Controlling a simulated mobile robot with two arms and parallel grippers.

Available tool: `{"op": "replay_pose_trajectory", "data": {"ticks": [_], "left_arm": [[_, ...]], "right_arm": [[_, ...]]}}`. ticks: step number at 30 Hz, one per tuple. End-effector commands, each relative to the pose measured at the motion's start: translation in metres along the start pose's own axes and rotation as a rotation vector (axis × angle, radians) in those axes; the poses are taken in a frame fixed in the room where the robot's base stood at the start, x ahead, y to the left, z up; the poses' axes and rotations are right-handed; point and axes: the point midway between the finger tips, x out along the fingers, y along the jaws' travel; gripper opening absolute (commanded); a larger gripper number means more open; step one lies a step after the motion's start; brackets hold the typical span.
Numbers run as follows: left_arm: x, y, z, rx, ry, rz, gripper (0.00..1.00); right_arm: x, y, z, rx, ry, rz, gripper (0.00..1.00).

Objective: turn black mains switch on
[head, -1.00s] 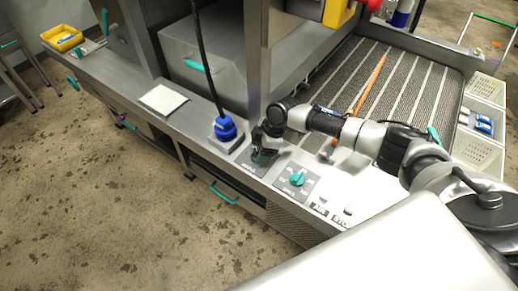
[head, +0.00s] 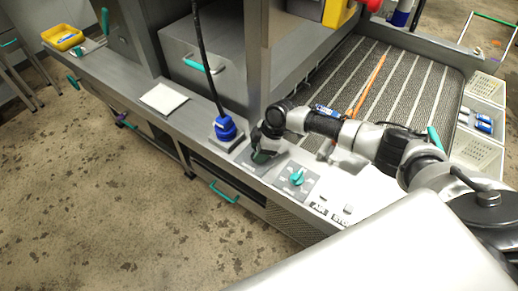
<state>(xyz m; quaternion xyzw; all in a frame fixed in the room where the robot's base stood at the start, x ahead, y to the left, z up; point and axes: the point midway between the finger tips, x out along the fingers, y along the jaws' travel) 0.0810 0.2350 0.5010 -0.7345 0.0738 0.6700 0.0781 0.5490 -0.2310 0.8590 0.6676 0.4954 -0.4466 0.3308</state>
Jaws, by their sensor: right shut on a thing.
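My right gripper (head: 263,156) is down at the control ledge, at a grey switch plate (head: 281,162) between the blue plug and the teal rotary knob. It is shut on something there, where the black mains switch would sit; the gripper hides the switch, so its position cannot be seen. My left gripper is not in view.
A teal rotary knob (head: 297,177) on its own plate is just right of my gripper, with small labelled buttons (head: 320,210) beyond. A blue plug (head: 224,128) with a black cable stands to the left. A white pad (head: 163,98) lies further left. A ribbed conveyor bed (head: 390,90) is behind.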

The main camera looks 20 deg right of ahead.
Motion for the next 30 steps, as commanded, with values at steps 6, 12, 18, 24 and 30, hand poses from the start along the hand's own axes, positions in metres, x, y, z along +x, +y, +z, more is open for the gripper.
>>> {"op": "replay_pose_trajectory", "data": {"ticks": [6,12,18,24,30], "left_arm": [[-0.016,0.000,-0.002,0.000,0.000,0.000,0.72],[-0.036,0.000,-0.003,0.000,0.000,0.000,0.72],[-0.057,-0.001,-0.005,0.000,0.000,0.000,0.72],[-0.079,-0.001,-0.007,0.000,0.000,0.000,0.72],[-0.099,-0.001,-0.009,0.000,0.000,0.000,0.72]], "right_arm": [[-0.004,-0.001,-0.002,0.106,0.001,0.042,0.21],[-0.005,-0.003,-0.003,0.265,0.002,0.108,0.21],[-0.005,-0.004,-0.004,0.440,0.002,0.180,0.21],[-0.005,-0.004,-0.005,0.616,0.001,0.253,0.21],[-0.004,-0.005,-0.005,0.792,0.001,0.326,0.21]]}}
